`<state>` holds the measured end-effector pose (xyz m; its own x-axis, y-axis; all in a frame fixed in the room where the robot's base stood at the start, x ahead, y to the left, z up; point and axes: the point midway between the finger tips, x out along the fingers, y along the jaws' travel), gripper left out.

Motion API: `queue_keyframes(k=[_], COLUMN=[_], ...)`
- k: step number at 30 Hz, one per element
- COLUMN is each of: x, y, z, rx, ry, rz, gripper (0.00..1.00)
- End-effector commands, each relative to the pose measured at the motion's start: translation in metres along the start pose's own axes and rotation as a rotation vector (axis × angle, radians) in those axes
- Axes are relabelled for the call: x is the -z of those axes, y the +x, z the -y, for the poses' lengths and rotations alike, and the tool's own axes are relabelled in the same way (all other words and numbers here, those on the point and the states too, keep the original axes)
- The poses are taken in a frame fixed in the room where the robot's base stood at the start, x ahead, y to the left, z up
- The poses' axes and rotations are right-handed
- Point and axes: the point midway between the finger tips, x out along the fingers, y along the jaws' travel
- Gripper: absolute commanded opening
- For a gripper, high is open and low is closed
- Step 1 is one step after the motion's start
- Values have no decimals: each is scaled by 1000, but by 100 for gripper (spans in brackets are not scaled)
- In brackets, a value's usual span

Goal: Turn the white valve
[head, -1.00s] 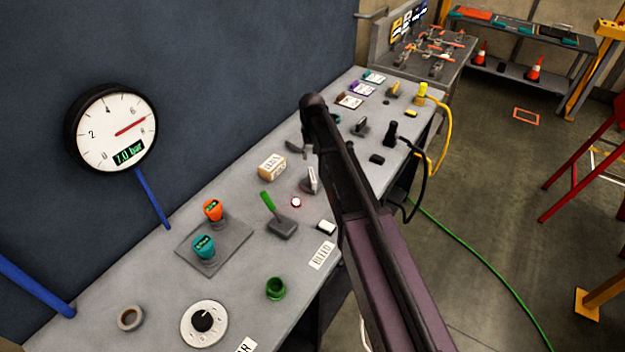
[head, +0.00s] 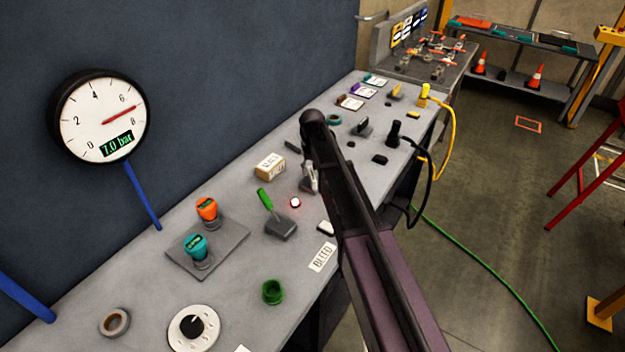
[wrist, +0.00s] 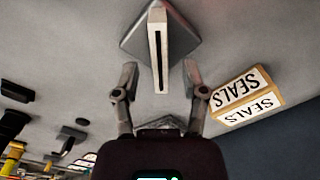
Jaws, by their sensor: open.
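The white valve shows in the wrist view as a white bar handle (wrist: 158,48) with a dark slot, on a grey diamond-shaped base (wrist: 180,42). My gripper (wrist: 160,72) is open, with one finger on each side of the handle's near end. No clear contact shows. In the head view, my gripper (head: 310,178) is low over the bench by the valve, and my arm and fingers hide most of it.
A SEALS box (wrist: 248,97) lies close to one finger; it also shows in the head view (head: 270,166). The wall gauge (head: 103,117) reads 7.0 bar.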

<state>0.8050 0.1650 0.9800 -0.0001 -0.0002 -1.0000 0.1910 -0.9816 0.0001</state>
Motion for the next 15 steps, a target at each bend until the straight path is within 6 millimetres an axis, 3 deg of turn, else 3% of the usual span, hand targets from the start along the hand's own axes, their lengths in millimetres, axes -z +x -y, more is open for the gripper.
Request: queue_keyframes(k=[6,15], x=[0,0], y=[17,23], z=[0,0], rx=[0,0], ry=[0,0], rz=[0,0], gripper=[56,56])
